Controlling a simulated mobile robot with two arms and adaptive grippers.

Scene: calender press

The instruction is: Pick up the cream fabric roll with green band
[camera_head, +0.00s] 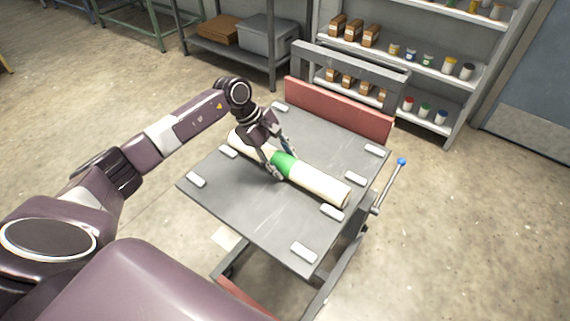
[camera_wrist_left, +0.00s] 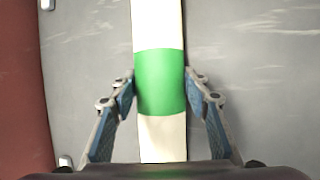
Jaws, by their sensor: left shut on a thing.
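The cream fabric roll (camera_head: 318,184) with a green band (camera_head: 284,162) lies diagonally on the grey top of a cart. My left gripper (camera_head: 283,166) reaches down over it, with one finger on each side at the green band. In the left wrist view, the roll (camera_wrist_left: 160,25) runs from top to bottom between the two fingers of the left gripper (camera_wrist_left: 160,88). The roll's part under the wrist is hidden. My right gripper is not in view.
The cart top (camera_head: 250,205) has small light blocks near its edges and a red panel (camera_head: 338,110) at its back. A lever with a blue knob (camera_head: 401,161) stands at its right. Shelves (camera_head: 430,70) with boxes and jars stand behind. Bare floor lies right of the cart.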

